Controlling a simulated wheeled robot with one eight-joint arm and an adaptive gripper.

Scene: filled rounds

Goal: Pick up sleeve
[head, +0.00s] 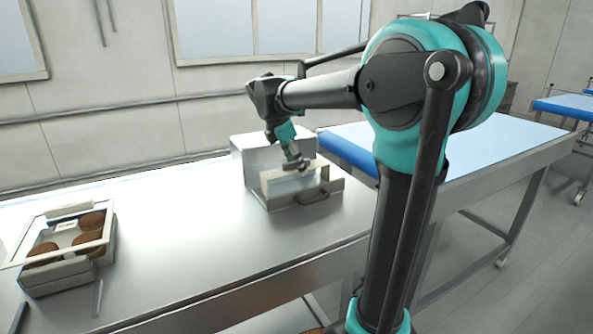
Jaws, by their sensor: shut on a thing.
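The sleeve (283,184) looks like a pale, cream-edged open carton. It sits low in or on a grey metal holder (333,187) with a dark handle at its front, on the steel table. My gripper (299,167) reaches down from above and is shut on the sleeve's upper edge. The fingertips are small in the view and partly merge with the edge. I cannot tell whether the sleeve is clear of the holder.
A pale box (250,147) stands right behind the holder. At the left of the steel table (190,250) is a tray (58,276) with a white-framed lid over several brown rounds. A blue-topped table (345,148) adjoins at the right. The table's middle is clear.

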